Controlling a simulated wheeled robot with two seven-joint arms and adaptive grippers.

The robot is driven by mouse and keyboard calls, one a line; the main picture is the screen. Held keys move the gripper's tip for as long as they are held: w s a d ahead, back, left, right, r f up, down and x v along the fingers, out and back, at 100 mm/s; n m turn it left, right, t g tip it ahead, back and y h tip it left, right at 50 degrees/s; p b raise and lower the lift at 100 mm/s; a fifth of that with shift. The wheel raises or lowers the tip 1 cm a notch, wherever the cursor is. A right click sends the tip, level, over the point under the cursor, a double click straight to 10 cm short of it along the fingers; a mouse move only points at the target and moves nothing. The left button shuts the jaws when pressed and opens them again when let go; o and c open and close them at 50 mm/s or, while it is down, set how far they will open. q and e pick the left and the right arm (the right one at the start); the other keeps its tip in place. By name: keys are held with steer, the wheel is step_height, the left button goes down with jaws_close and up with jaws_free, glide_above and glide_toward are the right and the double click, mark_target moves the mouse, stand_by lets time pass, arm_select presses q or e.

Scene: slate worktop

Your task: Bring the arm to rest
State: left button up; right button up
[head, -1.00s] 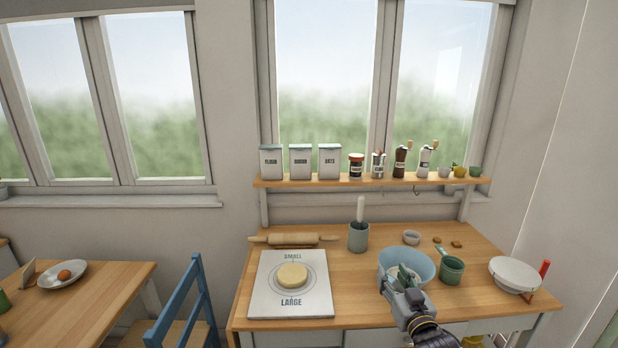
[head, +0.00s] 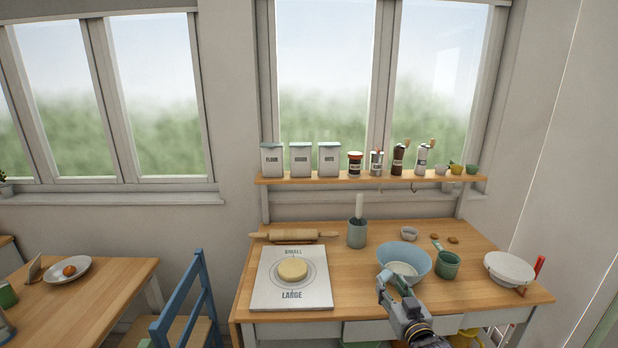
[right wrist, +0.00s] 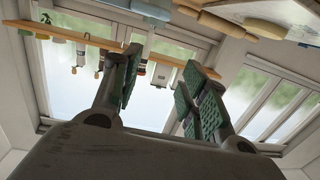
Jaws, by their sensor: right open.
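My right gripper (head: 391,289) is open and empty in the head view, just in front of the blue bowl (head: 404,256) near the worktop's front edge. In the right wrist view its two fingers with green pads (right wrist: 160,92) stand apart with nothing between them. The blue bowl holds something pale. My left gripper is in neither view.
A white board (head: 262,294) with a round of dough (head: 292,270) lies at left on the worktop, a rolling pin (head: 293,236) behind it. A grey crock (head: 357,234), green cup (head: 447,266) and white bowl (head: 509,268) stand further right. A blue chair (head: 165,330) stands at left.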

steer(key=f+g, duration=0.1)
steer(key=f, duration=0.9)
steer(key=f+g, duration=0.1)
steer(key=f, duration=0.3)
steer(key=shift+s+d+f+g+h, duration=0.3)
steer(key=shift+s+d+f, duration=0.05)
steer(key=shift+d+f, duration=0.05)
steer(key=s+d+f+g, duration=0.1)
steer(key=s+f+g, duration=0.2)
steer(key=s+f, duration=0.7)
steer(key=s+f+g, duration=0.2)
steer(key=s+f, duration=0.3)
steer(key=f, duration=1.1)
steer(key=s+d+f+g, duration=0.1)
steer(key=s+f+g, duration=0.2)
steer(key=s+f, duration=0.7)
steer(key=s+f+g, duration=0.2)
steer(key=s+f, duration=0.4)
steer(key=s, duration=0.3)
steer(key=s+f+g, duration=0.1)
steer(key=s+f, duration=0.4)
steer(key=s, duration=0.5)
steer(key=s+f+n+g+h, duration=0.1)
steer(key=s+f+g, duration=0.1)
steer(key=s+f, duration=0.4)
steer(key=s, duration=0.4)
steer(key=shift+s+d+f+g, duration=0.2)
steer(key=shift+d+f+g, duration=0.1)
steer(key=shift+d, duration=0.05)
